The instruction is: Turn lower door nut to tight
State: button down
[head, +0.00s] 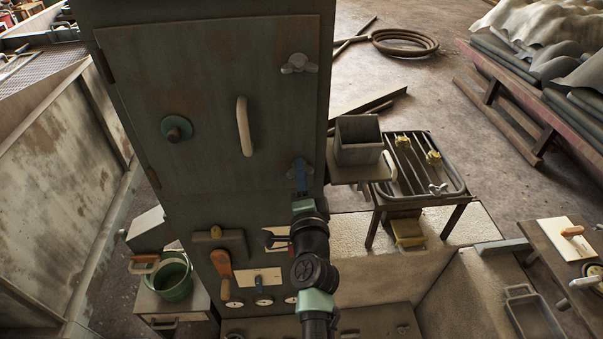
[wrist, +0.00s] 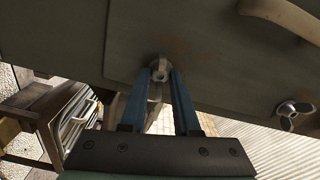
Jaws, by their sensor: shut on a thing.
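The lower door nut (wrist: 158,70) sits near the edge of the grey cabinet door (head: 215,110). In the wrist view its rounded hub and a wing show between my two blue fingers. My gripper (head: 300,164) is shut on this nut, its fingers reaching up to the door face; it also shows in the wrist view (wrist: 158,76). In the head view my fingers mostly hide the nut. The upper door nut (head: 299,63), a pale wing nut, is at the door's top right corner and also shows at the right of the wrist view (wrist: 292,109).
A pale door handle (head: 244,126) and a teal knob (head: 176,129) stick out from the door. An open box (head: 358,140) stands on a small shelf right of the cabinet, near a rack (head: 464,186). A control panel with a wooden-handled lever (head: 222,266) is below.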

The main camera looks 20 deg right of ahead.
jog(key=shift+m, duration=1.1)
jog(key=c, duration=0.6)
grip_release()
jog(key=shift+c, duration=0.2)
jog(key=shift+s, duration=0.1)
jog(key=p+v, duration=0.3)
jog(key=v, duration=0.9)
jog(key=shift+s+p, duration=0.4)
jog(key=shift+a, duration=0.1)
